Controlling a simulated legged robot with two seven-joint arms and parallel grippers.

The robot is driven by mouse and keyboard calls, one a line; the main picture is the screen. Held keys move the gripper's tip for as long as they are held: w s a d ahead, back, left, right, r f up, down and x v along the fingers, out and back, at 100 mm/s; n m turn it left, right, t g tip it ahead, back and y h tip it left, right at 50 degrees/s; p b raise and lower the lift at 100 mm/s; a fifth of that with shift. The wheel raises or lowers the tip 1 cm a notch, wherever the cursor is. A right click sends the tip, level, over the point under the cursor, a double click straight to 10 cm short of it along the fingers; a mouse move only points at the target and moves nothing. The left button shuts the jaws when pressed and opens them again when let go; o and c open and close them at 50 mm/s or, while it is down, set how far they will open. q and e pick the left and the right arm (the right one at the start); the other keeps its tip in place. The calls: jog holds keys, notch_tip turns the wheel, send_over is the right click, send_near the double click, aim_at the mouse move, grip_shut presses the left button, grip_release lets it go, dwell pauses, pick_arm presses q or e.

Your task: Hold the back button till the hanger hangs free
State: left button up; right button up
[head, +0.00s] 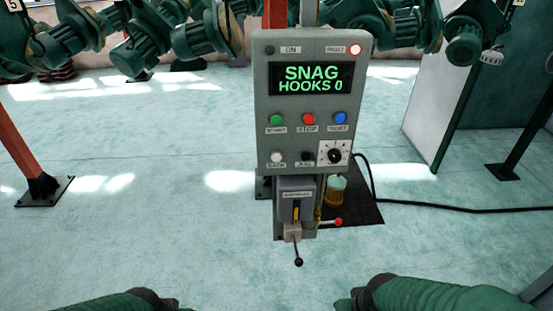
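A grey control box (313,100) stands upright in the middle of the head view. Green, red and blue buttons form the row above. I cannot make out the hanger. My two green arms show at the bottom edge, low and apart from the box; both grippers are out of view.
Below the panel are a grey switch box (296,200), a black-knobbed lever (298,261) and a red-tipped handle (338,222). A black cable (450,207) runs right. Green motors (205,35) hang along the top. An orange post (30,130) stands left. Floor before the box is clear.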

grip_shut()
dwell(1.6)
